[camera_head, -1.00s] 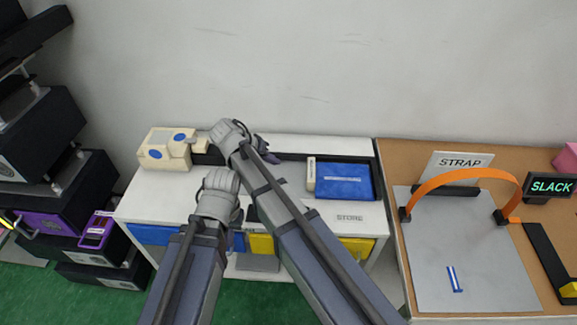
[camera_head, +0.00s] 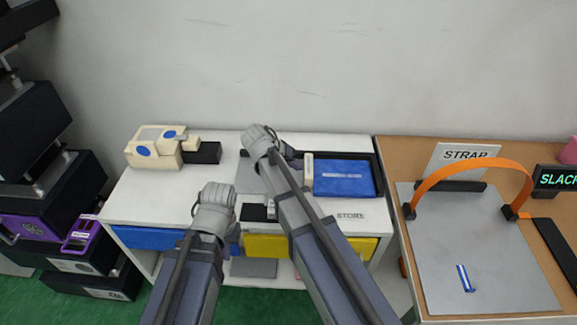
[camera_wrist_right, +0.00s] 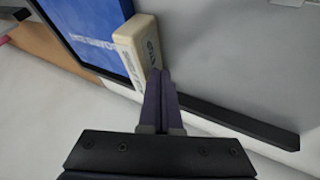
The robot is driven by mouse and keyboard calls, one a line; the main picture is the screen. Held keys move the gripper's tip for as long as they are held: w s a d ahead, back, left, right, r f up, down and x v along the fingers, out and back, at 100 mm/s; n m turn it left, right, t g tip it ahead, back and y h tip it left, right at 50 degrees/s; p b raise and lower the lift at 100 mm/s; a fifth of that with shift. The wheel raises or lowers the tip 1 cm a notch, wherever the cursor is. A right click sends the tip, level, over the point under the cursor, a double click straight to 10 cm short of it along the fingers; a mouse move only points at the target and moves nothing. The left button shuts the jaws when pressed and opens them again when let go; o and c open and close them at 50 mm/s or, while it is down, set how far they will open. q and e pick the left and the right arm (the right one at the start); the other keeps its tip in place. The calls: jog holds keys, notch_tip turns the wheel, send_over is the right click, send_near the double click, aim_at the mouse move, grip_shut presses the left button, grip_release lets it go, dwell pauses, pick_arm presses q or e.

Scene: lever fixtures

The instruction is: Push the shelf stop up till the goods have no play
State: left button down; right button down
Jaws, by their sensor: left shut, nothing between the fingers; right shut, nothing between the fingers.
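The shelf stop, a cream block with lettering (camera_head: 308,172), stands at the left end of the blue goods (camera_head: 343,179) on the white table. In the right wrist view the stop (camera_wrist_right: 137,48) is beside the blue goods (camera_wrist_right: 88,28); I cannot tell whether a gap lies between them. My right gripper (camera_head: 293,155) is shut and empty, just left of the stop in the head view. In the right wrist view its fingertips (camera_wrist_right: 159,72) are close beside the stop; contact is unclear. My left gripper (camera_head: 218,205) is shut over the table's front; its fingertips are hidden.
A black rail (camera_wrist_right: 240,122) runs behind the stop and goods. A cream device with blue buttons (camera_head: 155,147) stands at the table's left. Blue (camera_head: 150,238) and yellow (camera_head: 268,247) drawer fronts lie below. A strap fixture with an orange band (camera_head: 470,168) stands right.

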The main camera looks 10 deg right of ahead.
jog(key=shift+d, duration=0.1)
pick_arm(q)
jog(key=shift+a, duration=0.1)
pick_arm(e)
jog(key=shift+s+d, duration=0.15)
jog(key=shift+d, duration=0.25)
